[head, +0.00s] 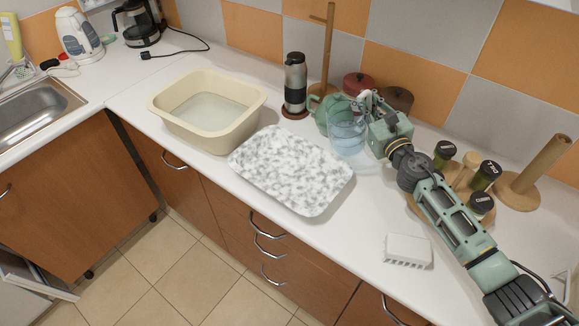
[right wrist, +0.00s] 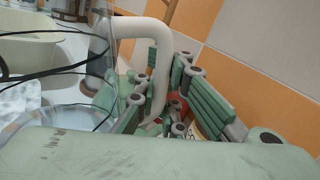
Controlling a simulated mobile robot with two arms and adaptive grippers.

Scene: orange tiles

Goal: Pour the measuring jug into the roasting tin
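The clear measuring jug (head: 346,138) stands upright at the back of the counter, with bluish liquid low inside. It also shows in the right wrist view (right wrist: 70,118), with its pale curved handle. My right gripper (head: 372,105) is at the jug's right side, its fingers on both sides of the handle and apparently against it; they also show in the right wrist view (right wrist: 164,72). I cannot tell whether the jug touches the counter. The roasting tin (head: 290,172), a shallow white and grey speckled tray, lies in front and left of the jug. My left gripper is out of view.
A cream basin (head: 160,112) with liquid stands left of the tin. A flask (head: 295,80), a green teapot (head: 320,112) and a wooden pole stand behind the jug. Spice jars (head: 484,176) stand beside my right arm. A white block (head: 406,250) lies at the front right.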

